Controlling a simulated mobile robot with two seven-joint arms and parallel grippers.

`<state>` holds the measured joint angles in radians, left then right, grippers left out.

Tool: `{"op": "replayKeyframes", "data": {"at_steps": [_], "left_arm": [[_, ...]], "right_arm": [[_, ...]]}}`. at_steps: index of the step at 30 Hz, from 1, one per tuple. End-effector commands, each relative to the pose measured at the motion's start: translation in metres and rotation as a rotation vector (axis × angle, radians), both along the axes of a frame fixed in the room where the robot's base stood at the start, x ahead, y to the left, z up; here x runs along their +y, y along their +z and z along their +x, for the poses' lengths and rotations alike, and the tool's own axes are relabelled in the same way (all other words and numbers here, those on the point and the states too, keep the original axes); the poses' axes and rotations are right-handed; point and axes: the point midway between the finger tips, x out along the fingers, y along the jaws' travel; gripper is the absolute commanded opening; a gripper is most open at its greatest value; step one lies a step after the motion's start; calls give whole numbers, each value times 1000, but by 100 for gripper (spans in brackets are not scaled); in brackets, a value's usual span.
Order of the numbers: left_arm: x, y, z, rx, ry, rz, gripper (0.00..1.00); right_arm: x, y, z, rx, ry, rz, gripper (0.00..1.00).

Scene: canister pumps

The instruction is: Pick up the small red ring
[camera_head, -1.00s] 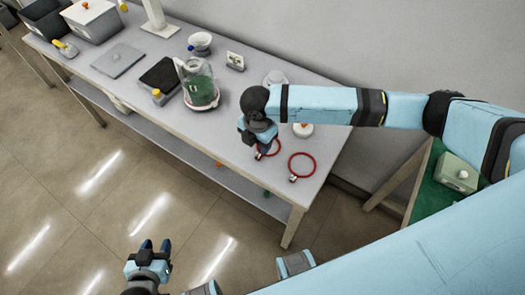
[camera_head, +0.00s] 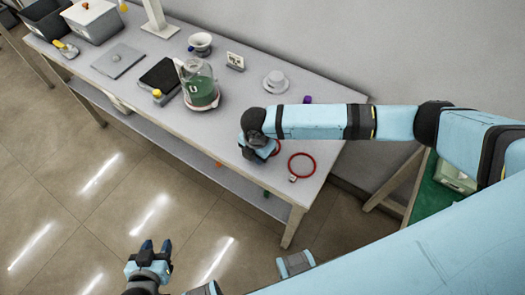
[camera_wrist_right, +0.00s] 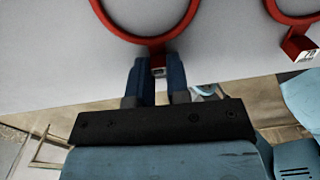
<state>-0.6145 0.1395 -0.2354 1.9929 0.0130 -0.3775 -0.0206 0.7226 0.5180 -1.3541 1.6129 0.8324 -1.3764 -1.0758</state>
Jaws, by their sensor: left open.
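Two red rings lie near the table's right end. The left one, which looks like the smaller, is mostly hidden by my right gripper in the head view, with only its right edge (camera_head: 278,147) showing. In the right wrist view this ring (camera_wrist_right: 147,41) lies just past the fingertips. The other red ring (camera_head: 301,166) lies to the right and is partly in the wrist view (camera_wrist_right: 300,17). My left gripper (camera_head: 156,245) is open and empty over the floor.
A purple item (camera_head: 307,99) shows behind my right arm. The table's front edge is close to the rings.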

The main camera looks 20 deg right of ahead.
Motion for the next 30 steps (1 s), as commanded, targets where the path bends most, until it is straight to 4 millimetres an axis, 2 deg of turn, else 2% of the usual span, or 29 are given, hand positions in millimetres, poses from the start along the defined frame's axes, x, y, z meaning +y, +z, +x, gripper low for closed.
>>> {"op": "replayKeyframes", "data": {"at_steps": [2, 11, 17, 23, 30], "left_arm": [[0, 0, 0, 0, 0, 0, 43], [0, 0, 0, 0, 0, 0, 43], [0, 1, 0, 0, 1, 1, 43], [0, 2, 0, 0, 1, 1, 43], [0, 4, 0, -1, 1, 0, 43]], "right_arm": [[0, 0, 0, 0, 0, 0, 0], [0, 1, 0, 0, 0, 0, 0], [0, 13, 1, -1, -1, 0, 0], [0, 51, 1, -2, 0, 2, 0], [0, 121, 1, -4, 2, 1, 0]]}}
